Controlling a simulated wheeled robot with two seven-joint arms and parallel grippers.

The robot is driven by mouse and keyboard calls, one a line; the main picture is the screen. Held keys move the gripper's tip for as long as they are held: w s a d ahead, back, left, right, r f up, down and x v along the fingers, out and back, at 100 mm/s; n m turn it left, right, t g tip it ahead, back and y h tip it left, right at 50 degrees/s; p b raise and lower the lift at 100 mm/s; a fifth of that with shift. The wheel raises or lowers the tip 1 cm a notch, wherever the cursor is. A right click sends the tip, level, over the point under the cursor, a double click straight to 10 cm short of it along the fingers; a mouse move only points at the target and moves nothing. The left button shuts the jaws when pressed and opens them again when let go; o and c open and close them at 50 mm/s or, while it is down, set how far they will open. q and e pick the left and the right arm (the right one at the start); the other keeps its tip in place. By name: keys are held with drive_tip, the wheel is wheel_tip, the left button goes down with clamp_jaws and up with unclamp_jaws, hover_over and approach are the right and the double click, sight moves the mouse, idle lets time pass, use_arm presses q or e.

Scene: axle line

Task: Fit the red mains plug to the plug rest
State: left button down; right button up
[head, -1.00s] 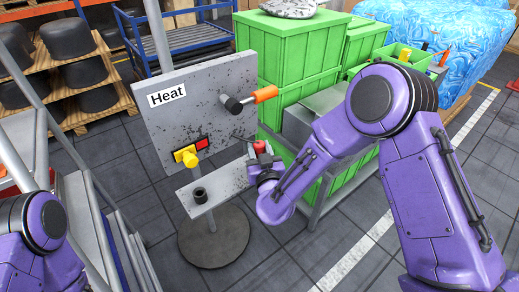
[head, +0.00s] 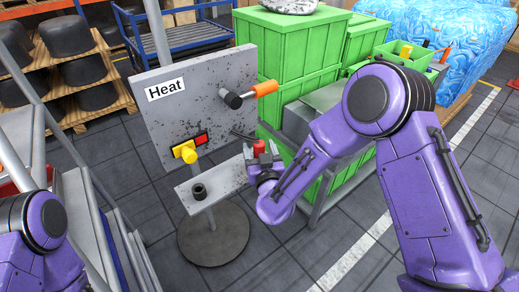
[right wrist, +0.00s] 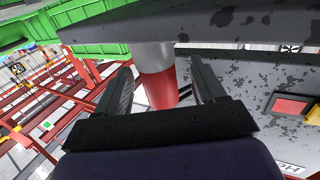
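The red plug (head: 259,146) is upright at the right end of the small grey ledge (head: 231,176) below the panel. In the right wrist view it is a red cylinder (right wrist: 158,89) with a grey cylindrical part between it and the ledge (right wrist: 220,22). My right gripper (head: 262,156) has one finger on each side of the plug; it also shows in the right wrist view (right wrist: 162,88). A gap shows beside the right finger, so it looks open. A black ring-like holder (head: 199,191), perhaps the plug rest, stands on the ledge's left part. My left gripper is out of view.
The grey panel (head: 210,75) carries a "Heat" label (head: 166,87), an orange handle (head: 266,88) and a yellow handle (head: 186,151) by a red switch. A thin dark rod sticks out near the plug. Green crates (head: 290,55) stand behind; a round stand base (head: 212,240) is below.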

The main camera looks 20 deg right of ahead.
drive_tip(key=s+a+b, duration=0.1)
drive_tip(key=s+b, duration=0.2)
drive_tip(key=s, duration=0.7)
drive_tip(key=shift+s, duration=0.25)
